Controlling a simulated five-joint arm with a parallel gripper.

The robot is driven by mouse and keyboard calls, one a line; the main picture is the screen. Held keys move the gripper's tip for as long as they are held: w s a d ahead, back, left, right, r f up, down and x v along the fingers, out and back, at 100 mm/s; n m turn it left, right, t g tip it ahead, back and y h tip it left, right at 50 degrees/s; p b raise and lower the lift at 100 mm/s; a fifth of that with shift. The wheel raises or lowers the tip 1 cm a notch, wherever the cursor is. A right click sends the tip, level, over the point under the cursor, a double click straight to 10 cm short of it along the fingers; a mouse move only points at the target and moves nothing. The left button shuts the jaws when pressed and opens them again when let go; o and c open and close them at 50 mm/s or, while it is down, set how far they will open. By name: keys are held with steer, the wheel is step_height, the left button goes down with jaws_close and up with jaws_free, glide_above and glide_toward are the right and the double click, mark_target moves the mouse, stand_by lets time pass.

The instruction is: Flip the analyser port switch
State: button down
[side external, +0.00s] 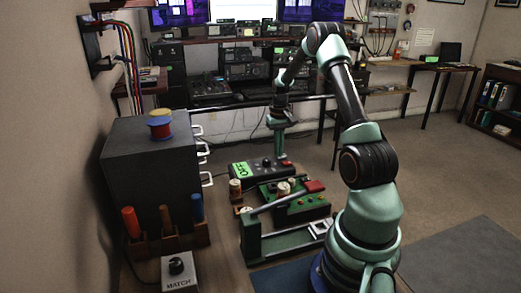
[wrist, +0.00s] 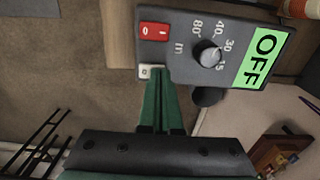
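The analyser is a dark box (side external: 258,172) with a green display reading OFF, standing below my gripper in the side view. In the wrist view the analyser (wrist: 190,29) shows a red rocker switch (wrist: 155,30) marked 0 and I, and a grey knob (wrist: 207,53) among band numbers. A small pale square fitting (wrist: 146,71) sits at the panel edge; its details are partly hidden by my fingers. My gripper (wrist: 159,72) has its green fingers together, with nothing visible between them. Their tips overlap the pale fitting in view; I cannot tell whether they touch.
A dark drawer cabinet (side external: 150,165) with white handles is at the left. A MATCH box (side external: 180,272) and a wooden tool rack (side external: 170,243) are nearer.

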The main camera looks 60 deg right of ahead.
mark_target(277, 159)
steer(key=shift+r, duration=3.45)
steer(key=w+a+r+n+t+h, duration=0.1)
steer(key=w+a+r+n, duration=0.1)
steer(key=a+r, duration=0.5)
steer(key=w+a+r+n+t, duration=0.1)
steer(key=w+a+r+n, duration=0.15)
steer(key=a, duration=0.85)
steer(key=s+a+r+n+t, duration=0.1)
steer(key=s+a, duration=0.3)
steer(key=a, duration=0.5)
steer(key=s+a+r+n+t+y, duration=0.1)
steer(key=s+a+n+t, duration=0.1)
steer(key=a, duration=0.7)
steer(key=shift+s+r+n+t, duration=0.35)
steer(key=shift+s+n, duration=0.4)
steer(key=shift+s, duration=0.4)
